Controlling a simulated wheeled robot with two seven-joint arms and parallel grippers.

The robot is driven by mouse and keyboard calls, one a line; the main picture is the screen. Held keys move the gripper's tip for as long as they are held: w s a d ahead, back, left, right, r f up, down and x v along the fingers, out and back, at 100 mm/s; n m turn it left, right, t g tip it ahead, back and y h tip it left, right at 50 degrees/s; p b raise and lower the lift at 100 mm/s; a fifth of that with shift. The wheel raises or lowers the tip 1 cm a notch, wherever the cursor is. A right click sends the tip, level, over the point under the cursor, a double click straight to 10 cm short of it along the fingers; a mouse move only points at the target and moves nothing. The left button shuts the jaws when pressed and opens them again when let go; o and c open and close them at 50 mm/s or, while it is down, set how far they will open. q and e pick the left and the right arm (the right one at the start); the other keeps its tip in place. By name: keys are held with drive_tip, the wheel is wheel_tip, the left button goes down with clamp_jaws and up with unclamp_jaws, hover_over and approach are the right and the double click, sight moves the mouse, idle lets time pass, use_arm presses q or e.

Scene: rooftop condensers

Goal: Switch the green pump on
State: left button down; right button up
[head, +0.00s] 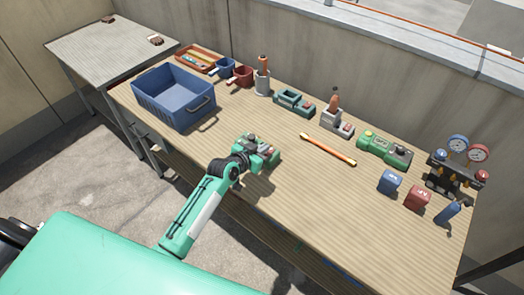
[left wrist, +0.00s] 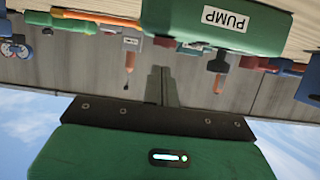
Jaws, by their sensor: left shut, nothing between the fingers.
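The green pump (head: 262,150) stands near the front edge of the wooden bench, with small red and grey parts on top. In the left wrist view, which is upside down, its green box (left wrist: 180,22) carries a white PUMP label. My left gripper (head: 243,163) is right at the pump's near left side in the head view. Its narrow dark fingers (left wrist: 163,85) are together and empty in the left wrist view. I cannot tell whether they touch the pump. The pump's switch position is not readable. My right gripper is not in view.
A blue bin (head: 174,96) stands left of the pump. An orange bar (head: 328,149), a second green device (head: 384,150), blue (head: 390,181) and red (head: 417,197) blocks and a gauge set (head: 458,165) lie to the right. The bench front between is clear.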

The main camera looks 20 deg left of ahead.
use_arm(q)
drive_tip(key=shift+s+f, duration=0.1)
drive_tip(key=shift+f, duration=0.7)
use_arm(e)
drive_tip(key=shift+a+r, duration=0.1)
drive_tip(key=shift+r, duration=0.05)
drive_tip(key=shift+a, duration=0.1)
use_arm(q)
drive_tip(key=shift+a+f, duration=0.1)
drive_tip(key=shift+f, duration=0.1)
drive_tip(key=f+b, duration=0.1)
drive_tip(key=b, duration=0.1)
drive_tip(key=shift+s+t+b, duration=0.1)
drive_tip(key=shift+t+b, duration=0.2)
drive_tip(key=shift+b, duration=0.05)
drive_tip(key=shift+r+p, duration=0.3)
drive_tip(key=shift+r, duration=0.25)
drive_tip(key=r+v, duration=0.1)
drive_tip(key=v, duration=1)
drive_tip(key=shift+p, duration=0.35)
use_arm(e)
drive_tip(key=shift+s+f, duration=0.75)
